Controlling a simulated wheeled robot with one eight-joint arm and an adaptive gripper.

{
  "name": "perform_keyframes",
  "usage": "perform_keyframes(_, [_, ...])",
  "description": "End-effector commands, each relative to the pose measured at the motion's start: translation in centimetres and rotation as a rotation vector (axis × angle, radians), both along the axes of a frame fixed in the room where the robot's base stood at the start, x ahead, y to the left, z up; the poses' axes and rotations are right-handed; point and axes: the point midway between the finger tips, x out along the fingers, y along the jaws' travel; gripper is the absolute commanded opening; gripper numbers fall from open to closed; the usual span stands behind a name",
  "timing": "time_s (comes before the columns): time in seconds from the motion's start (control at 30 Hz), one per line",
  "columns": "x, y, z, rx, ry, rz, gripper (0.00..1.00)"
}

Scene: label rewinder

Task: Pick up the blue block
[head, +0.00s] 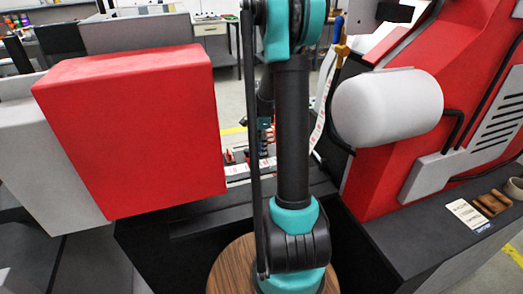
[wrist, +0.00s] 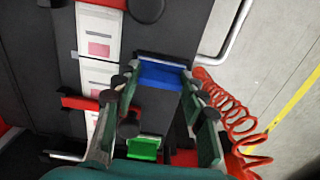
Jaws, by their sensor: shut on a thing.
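The blue block (wrist: 161,75) shows in the wrist view, between the tips of the two fingers of my gripper (wrist: 162,84). My gripper is shut on it, with one finger on its left side and one on its right. In the head view my gripper (head: 265,138) is small and partly hidden behind my own arm. I cannot make out the blue block there. From these views I cannot tell whether the block touches the surface under it.
In the wrist view a green block (wrist: 143,148) lies nearer my wrist. A white label strip (wrist: 98,75) runs along the left and a coiled red hose (wrist: 232,115) is at right. In the head view a red box (head: 140,130) and a white roll (head: 388,108) flank my arm.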

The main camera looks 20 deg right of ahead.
Motion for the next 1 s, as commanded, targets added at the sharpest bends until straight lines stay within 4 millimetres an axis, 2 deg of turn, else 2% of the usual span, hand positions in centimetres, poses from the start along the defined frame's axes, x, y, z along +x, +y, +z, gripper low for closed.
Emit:
perform_keyframes(0.37, [-0.1, 0.0, 0.1, 0.000, 0.001, 0.000, 0.20])
perform_keyframes(0.57, [-0.1, 0.0, 2.1, 0.000, 0.001, 0.000, 0.20])
perform_keyframes(0.67, [-0.1, 0.0, 4.1, 0.000, 0.001, 0.000, 0.20])
perform_keyframes(1.0, [-0.1, 0.0, 13.5, 0.000, 0.001, 0.000, 0.20])
